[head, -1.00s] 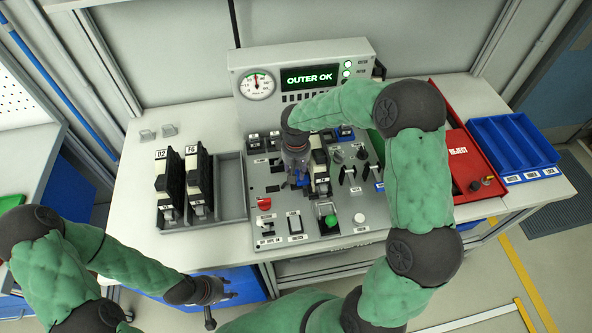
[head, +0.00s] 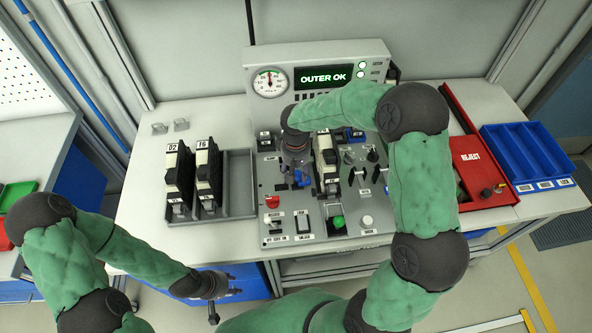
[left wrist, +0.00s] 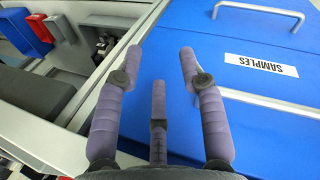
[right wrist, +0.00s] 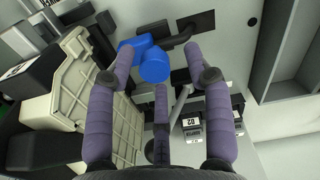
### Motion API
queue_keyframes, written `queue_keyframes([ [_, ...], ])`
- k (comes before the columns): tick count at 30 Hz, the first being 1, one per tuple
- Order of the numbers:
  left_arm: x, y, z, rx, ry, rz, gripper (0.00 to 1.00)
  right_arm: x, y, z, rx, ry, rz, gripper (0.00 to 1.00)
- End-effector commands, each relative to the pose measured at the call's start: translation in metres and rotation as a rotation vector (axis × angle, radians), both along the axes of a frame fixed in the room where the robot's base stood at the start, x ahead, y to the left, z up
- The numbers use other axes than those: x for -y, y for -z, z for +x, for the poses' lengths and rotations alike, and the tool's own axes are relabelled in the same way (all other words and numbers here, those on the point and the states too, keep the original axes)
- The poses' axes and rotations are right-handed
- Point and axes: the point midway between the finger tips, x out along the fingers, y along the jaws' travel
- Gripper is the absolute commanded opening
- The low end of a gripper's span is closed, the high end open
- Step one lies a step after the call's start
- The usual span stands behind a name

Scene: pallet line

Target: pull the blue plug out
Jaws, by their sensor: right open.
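The blue plug (right wrist: 153,65) shows in the right wrist view between the spread fingertips of my right gripper (right wrist: 154,42), with a dark lead or bar running from it to a black plate. Contact with the fingers cannot be told, nor how deep it is seated. In the head view the blue plug (head: 303,179) is partly visible just below my right gripper (head: 292,172), over the left middle of the panel (head: 330,212). My left gripper (head: 213,312) is low in front of the bench; in the left wrist view it is open (left wrist: 159,60) and empty.
A tall black-and-cream module (head: 327,165) stands close right of my right gripper. More modules (head: 179,172) sit in a grey rack (head: 239,185) to the left. The display reads OUTER OK (head: 323,76). A red reject bin (head: 480,168) is right. A blue SAMPLES drawer (left wrist: 250,95) is near my left gripper.

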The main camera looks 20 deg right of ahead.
Motion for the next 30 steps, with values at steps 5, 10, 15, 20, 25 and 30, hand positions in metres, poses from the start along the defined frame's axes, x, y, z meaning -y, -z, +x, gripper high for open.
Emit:
queue_keyframes([
  [5,0.000,0.000,0.000,0.000,0.000,0.000,0.40,0.000,-0.009,0.000,0.001,0.000,-0.001,0.52],
  [10,0.000,0.000,0.000,0.000,0.000,0.000,0.40,0.000,-0.036,0.001,0.004,0.001,0.000,0.52],
  [15,0.000,0.000,0.000,0.000,0.000,0.000,0.40,0.000,-0.071,0.001,0.004,0.000,0.000,0.52],
  [20,0.000,0.000,0.000,0.000,0.000,0.000,0.40,-0.001,-0.098,0.001,0.002,-0.001,0.001,0.52],
  [25,0.000,0.000,0.000,0.000,0.000,0.000,0.40,-0.001,-0.115,0.001,0.002,-0.001,0.000,0.52],
  [30,0.000,0.000,0.000,0.000,0.000,0.000,0.40,-0.001,-0.120,0.000,0.000,-0.001,0.000,0.52],
])
